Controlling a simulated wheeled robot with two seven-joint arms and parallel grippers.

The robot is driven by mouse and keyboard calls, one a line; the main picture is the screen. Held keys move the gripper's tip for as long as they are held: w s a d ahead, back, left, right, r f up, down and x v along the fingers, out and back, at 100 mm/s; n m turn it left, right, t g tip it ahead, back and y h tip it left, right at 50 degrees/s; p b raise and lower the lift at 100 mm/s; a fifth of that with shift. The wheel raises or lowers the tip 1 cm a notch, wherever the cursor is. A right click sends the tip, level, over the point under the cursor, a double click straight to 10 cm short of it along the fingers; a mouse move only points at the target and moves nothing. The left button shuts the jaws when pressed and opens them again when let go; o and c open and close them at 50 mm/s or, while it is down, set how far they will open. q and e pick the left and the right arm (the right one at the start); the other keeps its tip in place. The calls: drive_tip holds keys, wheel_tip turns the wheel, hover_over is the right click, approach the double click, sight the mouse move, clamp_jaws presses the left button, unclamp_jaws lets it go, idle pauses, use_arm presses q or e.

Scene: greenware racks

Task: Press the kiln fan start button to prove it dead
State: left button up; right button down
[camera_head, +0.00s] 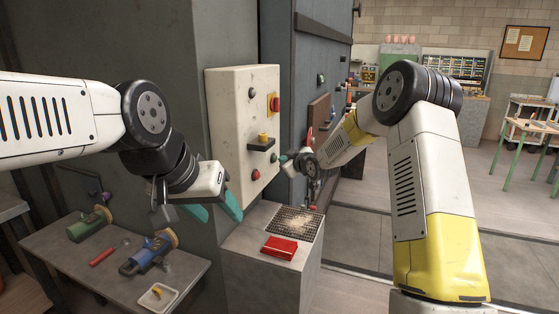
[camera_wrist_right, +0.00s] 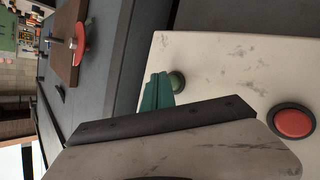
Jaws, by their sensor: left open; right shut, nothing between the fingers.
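A cream control box (camera_head: 228,120) is mounted on the grey wall. It carries a red rotary switch (camera_head: 275,104) on a yellow plate, a dark knob and a red button (camera_head: 255,175), also seen in the right wrist view (camera_wrist_right: 293,122). My left gripper (camera_head: 213,209) is open and empty, left of the box.
A small dark ledge with a yellow item (camera_head: 263,138) juts from the box. Below stands a grey plinth (camera_head: 245,245) with a grate (camera_head: 295,222) and a red case (camera_head: 280,248). A low table (camera_head: 90,262) with green and blue power tools is at left.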

drive_tip(key=shift+w+a, duration=0.15)
drive_tip(key=shift+a, duration=0.35)
idle(0.7)
drive_tip(key=shift+d, duration=0.15)
drive_tip(key=shift+s+d, duration=0.35)
drive_tip(key=shift+d, duration=0.35)
drive_tip(key=shift+d, duration=0.1)
drive_tip(key=shift+s+d, duration=0.25)
drive_tip(key=shift+d, duration=0.5)
drive_tip(key=shift+s+d, duration=0.25)
drive_tip(key=shift+d, duration=0.55)
drive_tip(key=shift+s+d, duration=0.25)
drive_tip(key=shift+d, duration=0.5)
